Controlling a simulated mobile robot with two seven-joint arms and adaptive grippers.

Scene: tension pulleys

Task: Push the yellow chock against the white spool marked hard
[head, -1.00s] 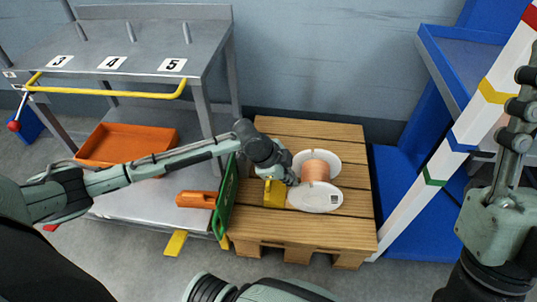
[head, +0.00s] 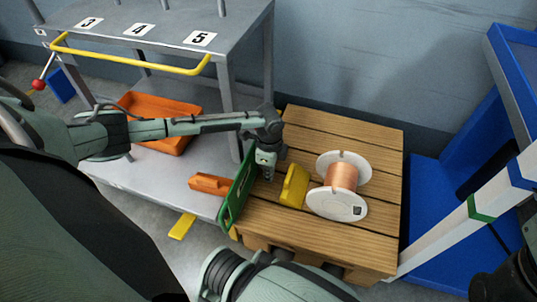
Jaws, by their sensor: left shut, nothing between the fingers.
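The yellow chock (head: 294,187) sits on the wooden pallet, just left of the spool. The white spool (head: 352,206) is wound with copper-coloured wire and has a small black mark on its near flange. The chock's right edge meets the spool's near flange in the picture; I cannot tell whether they touch. My left gripper (head: 266,174) is shut and empty, low over the pallet, to the left of the chock with a small gap.
The pallet (head: 345,118) has bare slats behind the spool. A green panel (head: 236,190) stands at its left edge, close to my left gripper. A grey shelf rack (head: 130,62) with an orange bin (head: 160,140) is left. A blue frame with a white striped post (head: 450,225) is right.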

